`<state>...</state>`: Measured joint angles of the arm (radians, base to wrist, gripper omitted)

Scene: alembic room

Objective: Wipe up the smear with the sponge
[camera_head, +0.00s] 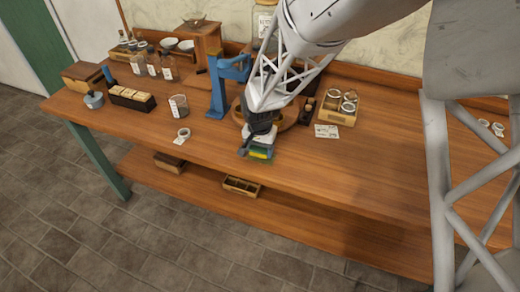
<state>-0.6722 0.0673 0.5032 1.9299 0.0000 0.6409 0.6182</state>
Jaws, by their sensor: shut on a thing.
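My gripper (256,143) is over the front part of the wooden bench (350,190), near its front edge and left of the bench's middle. It is shut on the sponge (262,153), a small block with yellow and green showing below the fingers. The sponge is low, at or just above the bench top; I cannot tell if it touches. I cannot make out the smear; the gripper, sponge and arm hide part of the bench top.
A wooden box of rings (338,107) and a paper card (326,131) are right. The right bench top is mostly clear.

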